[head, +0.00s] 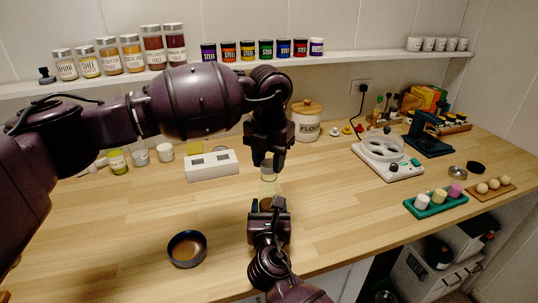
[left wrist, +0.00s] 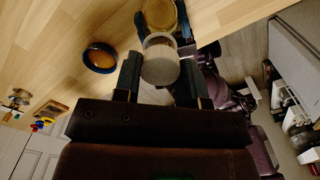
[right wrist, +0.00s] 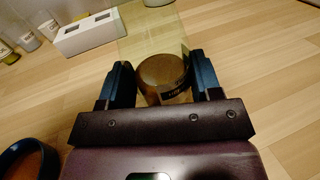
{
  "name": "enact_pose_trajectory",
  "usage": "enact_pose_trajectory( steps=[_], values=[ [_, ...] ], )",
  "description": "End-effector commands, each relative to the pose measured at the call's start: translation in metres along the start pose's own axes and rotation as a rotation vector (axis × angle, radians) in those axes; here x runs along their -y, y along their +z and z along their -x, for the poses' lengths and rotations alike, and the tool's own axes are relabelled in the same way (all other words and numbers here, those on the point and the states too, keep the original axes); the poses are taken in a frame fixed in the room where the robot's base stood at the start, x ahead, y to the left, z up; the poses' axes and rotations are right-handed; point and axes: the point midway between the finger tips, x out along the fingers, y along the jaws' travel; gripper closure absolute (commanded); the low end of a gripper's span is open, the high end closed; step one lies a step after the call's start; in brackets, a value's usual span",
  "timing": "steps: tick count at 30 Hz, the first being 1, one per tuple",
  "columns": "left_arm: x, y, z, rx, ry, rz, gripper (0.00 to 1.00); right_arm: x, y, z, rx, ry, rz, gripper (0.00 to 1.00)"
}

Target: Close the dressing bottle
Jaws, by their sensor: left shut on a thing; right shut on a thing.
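The dressing bottle (head: 269,187) stands above the middle of the counter, pale and see-through above with brown contents low down. My right gripper (head: 268,207) is shut on its brown lower part (right wrist: 162,78), where a dark label shows. My left gripper (head: 267,158) is above it, shut on a pale, translucent round cap (left wrist: 160,62). In the left wrist view, the amber bottle (left wrist: 160,14) shows just beyond the cap. The cap is roughly over the bottle, but I cannot tell whether they touch. Fingers partly hide both.
A dark bowl with brown liquid (head: 187,249) sits at the front left. A white block with slots (head: 212,165) is behind it. A flour jar (head: 306,121), white appliance (head: 387,157) and green tray (head: 436,203) stand to the right.

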Motion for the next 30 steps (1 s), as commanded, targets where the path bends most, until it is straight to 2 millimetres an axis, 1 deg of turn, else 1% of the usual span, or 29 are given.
enact_pose_trajectory(
  steps=[17, 30],
  values=[
    [-0.0001, -0.0001, -0.0015, 0.0, 0.0, 0.0, 0.83, -0.0001, -0.0002, 0.0, 0.0, 0.0, 0.0, 0.84],
    [-0.0001, -0.0001, -0.0085, -0.001, 0.0, 0.0, 0.83, -0.0001, -0.0002, 0.0, 0.0, 0.0, 0.0, 0.84]
  ],
)
